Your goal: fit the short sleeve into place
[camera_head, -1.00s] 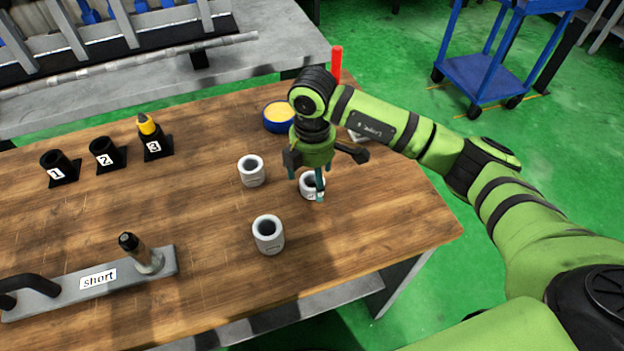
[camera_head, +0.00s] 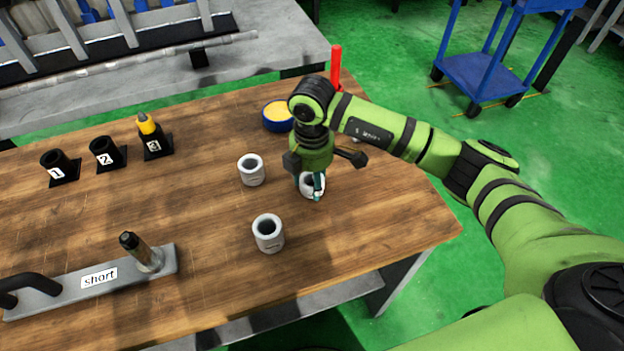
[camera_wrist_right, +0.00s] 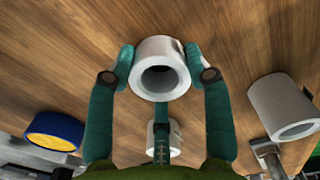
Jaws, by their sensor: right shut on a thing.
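My right gripper (camera_head: 312,184) points down over the table, shut on a pale grey sleeve (camera_head: 306,188). In the right wrist view, the fingers lie against both sides of this sleeve (camera_wrist_right: 158,78), and its bore shows. It appears upright and at table level; any gap beneath is hidden. Two similar sleeves stand to its left, one farther back (camera_head: 251,170) and one nearer the front (camera_head: 268,236). Their lengths are hard to compare. A grey plate labelled "short" (camera_head: 60,292) lies at the front left, with an upright dark-tipped post (camera_head: 147,259). My left gripper is not in view.
A blue and yellow round container (camera_head: 277,117) and a red upright object (camera_head: 336,68) stand behind my gripper. The middle-left tabletop is clear.

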